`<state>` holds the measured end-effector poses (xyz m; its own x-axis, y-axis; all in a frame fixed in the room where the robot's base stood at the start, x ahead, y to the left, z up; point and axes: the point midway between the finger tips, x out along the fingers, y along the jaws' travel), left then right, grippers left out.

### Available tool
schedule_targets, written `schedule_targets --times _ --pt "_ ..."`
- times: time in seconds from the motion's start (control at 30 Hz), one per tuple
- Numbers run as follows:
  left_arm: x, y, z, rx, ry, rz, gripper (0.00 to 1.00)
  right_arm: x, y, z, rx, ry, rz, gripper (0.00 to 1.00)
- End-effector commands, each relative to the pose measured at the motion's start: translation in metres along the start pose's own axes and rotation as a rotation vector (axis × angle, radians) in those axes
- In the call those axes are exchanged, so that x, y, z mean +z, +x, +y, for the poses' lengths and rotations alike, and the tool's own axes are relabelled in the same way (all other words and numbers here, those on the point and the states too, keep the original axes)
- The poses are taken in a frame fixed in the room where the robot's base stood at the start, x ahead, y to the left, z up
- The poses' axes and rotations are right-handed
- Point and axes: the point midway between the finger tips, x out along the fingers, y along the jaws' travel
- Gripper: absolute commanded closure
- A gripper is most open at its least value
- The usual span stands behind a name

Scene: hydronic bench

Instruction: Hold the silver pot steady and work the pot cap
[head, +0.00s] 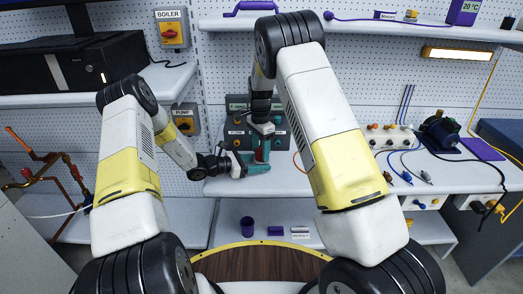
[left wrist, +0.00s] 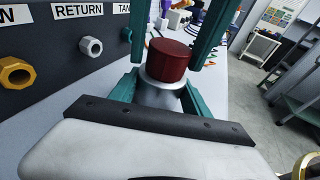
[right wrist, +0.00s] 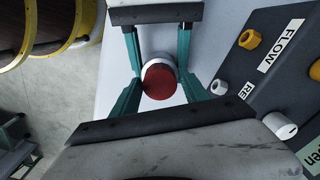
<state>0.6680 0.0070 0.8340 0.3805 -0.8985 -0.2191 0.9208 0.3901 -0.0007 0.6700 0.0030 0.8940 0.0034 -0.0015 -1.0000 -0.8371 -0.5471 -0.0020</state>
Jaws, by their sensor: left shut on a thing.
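The silver pot (left wrist: 160,96) stands upright in front of the dark labelled panel, and its dark red pot cap (left wrist: 168,60) sits on top. My left gripper (head: 256,168) is shut on the pot from the side, its teal fingers around the body below the cap. My right gripper (head: 262,150) is above, pointing down, with one teal finger on each side of the cap. In the right wrist view the red cap (right wrist: 160,82) lies between those fingers with gaps showing, so it is open. The pot is mostly hidden in the head view.
The dark panel (right wrist: 285,60) with yellow and white fittings stands close behind the pot. The white bench (head: 300,180) is clear just to the right. Farther right are a knob box (head: 390,137), cables and a dark pump-like unit (head: 440,132). Copper piping (head: 60,185) is at far left.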

Motion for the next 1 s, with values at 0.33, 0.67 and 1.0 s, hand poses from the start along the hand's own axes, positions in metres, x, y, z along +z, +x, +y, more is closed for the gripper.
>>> schedule_targets --times 0.33,0.67,1.0 --pt "-0.001 0.0 0.0 0.0 0.0 0.002 1.0 -0.001 0.0 0.0 -0.002 -0.017 -0.001 0.24" --pt "-0.001 0.0 0.0 0.0 0.0 0.002 1.0 -0.001 -0.035 -0.001 -0.007 -0.016 0.001 0.24" --pt "-0.001 -0.001 0.0 0.0 0.0 0.002 1.0 -0.001 -0.102 -0.001 -0.004 -0.018 0.0 0.24"
